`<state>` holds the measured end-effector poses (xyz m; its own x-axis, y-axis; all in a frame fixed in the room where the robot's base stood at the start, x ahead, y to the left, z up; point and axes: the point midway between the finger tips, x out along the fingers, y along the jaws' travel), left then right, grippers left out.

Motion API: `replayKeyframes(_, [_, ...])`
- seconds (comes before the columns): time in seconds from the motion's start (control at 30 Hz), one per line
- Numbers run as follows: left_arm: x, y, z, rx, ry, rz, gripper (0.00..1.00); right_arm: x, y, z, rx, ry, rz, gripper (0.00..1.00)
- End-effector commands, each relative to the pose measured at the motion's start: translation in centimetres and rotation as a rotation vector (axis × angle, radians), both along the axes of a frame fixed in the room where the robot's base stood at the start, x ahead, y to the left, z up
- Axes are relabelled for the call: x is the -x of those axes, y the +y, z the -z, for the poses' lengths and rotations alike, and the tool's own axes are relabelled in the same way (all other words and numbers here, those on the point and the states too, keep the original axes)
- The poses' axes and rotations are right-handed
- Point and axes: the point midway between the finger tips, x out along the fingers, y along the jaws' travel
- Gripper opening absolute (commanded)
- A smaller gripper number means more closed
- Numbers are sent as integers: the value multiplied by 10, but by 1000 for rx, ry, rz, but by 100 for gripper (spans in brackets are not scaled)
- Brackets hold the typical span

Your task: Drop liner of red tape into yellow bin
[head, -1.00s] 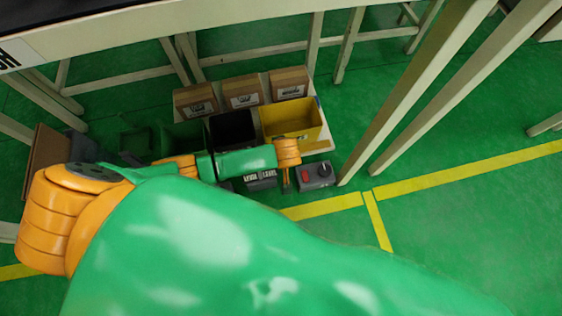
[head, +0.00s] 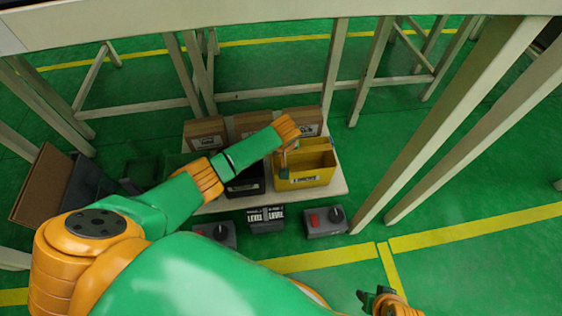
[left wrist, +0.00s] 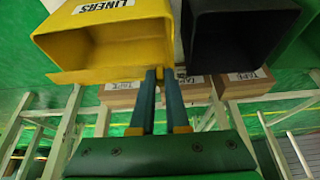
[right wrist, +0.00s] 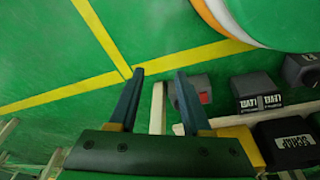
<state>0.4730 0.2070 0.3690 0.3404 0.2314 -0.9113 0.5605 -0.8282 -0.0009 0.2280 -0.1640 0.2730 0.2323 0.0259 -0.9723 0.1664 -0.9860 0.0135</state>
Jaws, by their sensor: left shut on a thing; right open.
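The yellow bin (head: 318,181) stands at the right end of a low pale board in the head view. In the left wrist view the yellow bin (left wrist: 105,50) has a LINERS label and fills the upper left. My left gripper (head: 284,158) is at the bin's left side, by its rim. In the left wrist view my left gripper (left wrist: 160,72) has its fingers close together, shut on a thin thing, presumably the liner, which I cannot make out. I cannot make out the red tape. My right gripper (head: 372,298) is open and empty, low in the head view; its spread fingers (right wrist: 160,75) show in the right wrist view.
A black bin (head: 246,182) is left of the yellow bin. Cardboard boxes (head: 252,122) stand behind. A LEVEL box (head: 266,219) and a grey box with a red button (head: 325,221) are in front. Pale table legs (head: 455,115) rise on the right. Floor at lower right is clear.

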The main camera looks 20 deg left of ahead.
Motion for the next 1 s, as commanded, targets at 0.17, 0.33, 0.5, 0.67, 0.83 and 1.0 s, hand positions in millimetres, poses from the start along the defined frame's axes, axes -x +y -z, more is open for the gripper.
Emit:
replayKeyframes(0.17, [-11, 7, 8, 2, 1, 0, 0, -6, 2, -25, -7, -24, 1, 48])
replayKeyframes(0.33, [-10, 6, 22, 3, 0, 1, 0, -5, 2, -51, -10, -39, 1, 48])
replayKeyframes(0.5, [-10, 7, 29, 1, 0, 0, 0, -2, 2, -66, -11, -47, 0, 48])
replayKeyframes(0.67, [-10, 7, 29, 1, 0, 0, 0, -1, 2, -71, -12, -48, -1, 48])
replayKeyframes(0.83, [-10, 7, 29, 1, 0, 0, 16, -1, 2, -71, -12, -48, -1, 48])
replayKeyframes(1.0, [-10, 7, 29, 1, 0, 0, 48, -1, 2, -71, -12, -49, -1, 48])
